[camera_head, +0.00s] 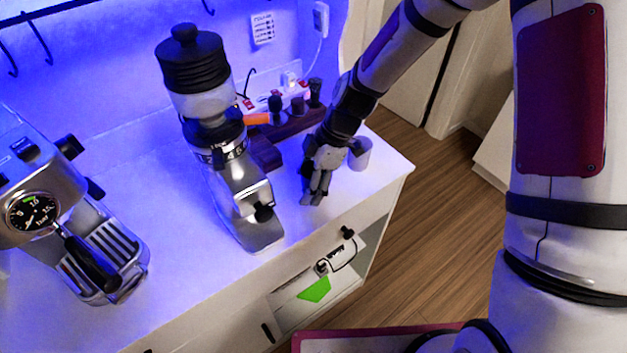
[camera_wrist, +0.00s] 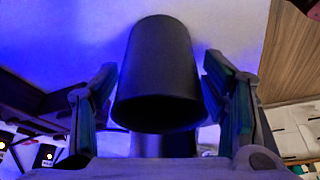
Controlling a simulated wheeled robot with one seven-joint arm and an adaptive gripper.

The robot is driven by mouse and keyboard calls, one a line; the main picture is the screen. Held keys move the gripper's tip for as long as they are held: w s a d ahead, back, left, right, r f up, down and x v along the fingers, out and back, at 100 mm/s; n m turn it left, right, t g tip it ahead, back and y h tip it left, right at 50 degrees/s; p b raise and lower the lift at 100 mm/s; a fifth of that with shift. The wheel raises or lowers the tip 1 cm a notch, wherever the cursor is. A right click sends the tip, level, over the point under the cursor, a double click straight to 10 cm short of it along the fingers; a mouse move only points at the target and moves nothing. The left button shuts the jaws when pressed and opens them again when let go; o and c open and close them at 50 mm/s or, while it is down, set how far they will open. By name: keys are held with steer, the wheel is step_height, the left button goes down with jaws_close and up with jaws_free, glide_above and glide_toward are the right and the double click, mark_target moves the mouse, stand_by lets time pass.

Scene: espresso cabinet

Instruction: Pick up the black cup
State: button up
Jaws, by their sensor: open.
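The black cup (camera_wrist: 160,65) fills the middle of the wrist view, a dark tapered shape. My gripper (camera_head: 313,197) is over the counter near its front right part, pointing down. In the wrist view its two fingers (camera_wrist: 160,78) stand apart, one on each side of the cup, with a gap visible on the left and a smaller one on the right. In the head view the cup is mostly hidden by my gripper; a dark patch (camera_head: 306,168) shows at the gripper's left side.
A white cup (camera_head: 361,153) stands close to the right of my gripper. A grinder (camera_head: 222,150) stands to the left and an espresso machine (camera_head: 62,215) at far left. A dark rack with tools (camera_head: 290,122) lies behind. The counter's front edge is near.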

steer(key=c, duration=1.3)
steer(key=shift+r, duration=0.1)
